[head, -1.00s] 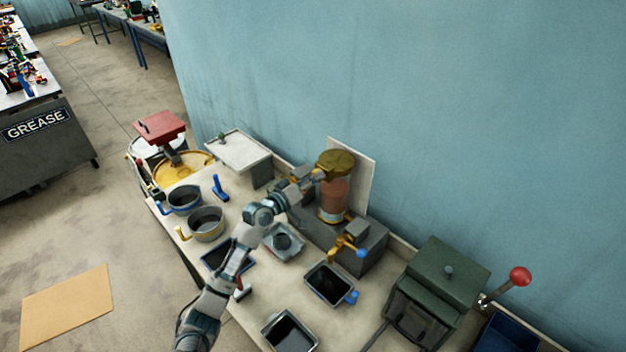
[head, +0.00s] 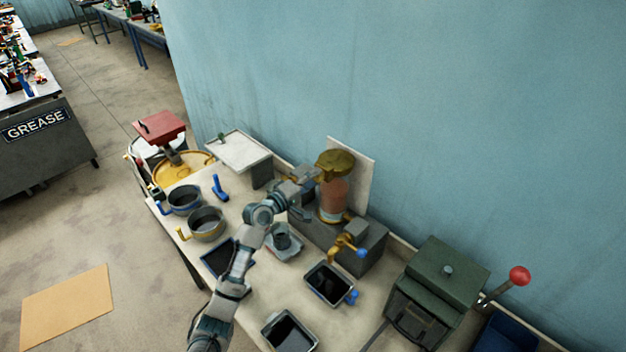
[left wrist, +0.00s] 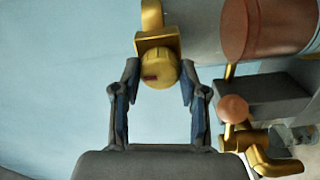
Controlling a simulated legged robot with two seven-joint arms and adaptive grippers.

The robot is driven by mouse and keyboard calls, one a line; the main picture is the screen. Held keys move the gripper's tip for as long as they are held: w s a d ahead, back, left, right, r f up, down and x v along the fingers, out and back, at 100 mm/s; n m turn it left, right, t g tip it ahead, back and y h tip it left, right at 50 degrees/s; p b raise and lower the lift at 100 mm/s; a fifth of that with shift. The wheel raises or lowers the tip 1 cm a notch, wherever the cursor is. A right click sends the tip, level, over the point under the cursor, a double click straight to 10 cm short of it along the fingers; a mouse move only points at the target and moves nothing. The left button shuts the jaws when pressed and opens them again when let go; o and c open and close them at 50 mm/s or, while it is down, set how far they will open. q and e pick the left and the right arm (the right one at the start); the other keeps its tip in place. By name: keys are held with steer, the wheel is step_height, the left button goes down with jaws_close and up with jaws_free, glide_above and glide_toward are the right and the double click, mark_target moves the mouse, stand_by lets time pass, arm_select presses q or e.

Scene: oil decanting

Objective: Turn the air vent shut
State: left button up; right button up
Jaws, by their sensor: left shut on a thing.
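The air vent appears to be the round brass knob (left wrist: 158,72) with a small dark red mark on its face, seen in the left wrist view. It sits on a brass fitting beside the decanter's top. The decanter (head: 334,196) has a reddish-brown body and a brass lid, and stands on a grey block against the wall board. My left gripper (head: 312,176) reaches its upper left side in the head view. In the left wrist view its two fingers (left wrist: 160,82) are on either side of the knob, shut on it. The gripper hides the knob in the head view. My right gripper is not in view.
Below the decanter is a brass tap (head: 346,246) with a blue end. A dark tray (head: 329,284) stands before it. A green machine (head: 440,288) with a red-balled lever is at the right. My left arm passes over the table.

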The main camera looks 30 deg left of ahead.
arm_select(q)
steer(key=shift+a+r, duration=0.1)
steer(key=shift+r, duration=0.05)
steer(key=o, duration=1)
steer(key=shift+c, duration=0.2)
steer(key=shift+o, duration=0.9)
steer(key=shift+w, duration=0.1)
steer(key=shift+a+f, duration=0.1)
steer(key=shift+f, duration=0.1)
steer(key=v, duration=1.2)
steer(key=shift+a+f, duration=0.15)
steer(key=shift+w, duration=0.1)
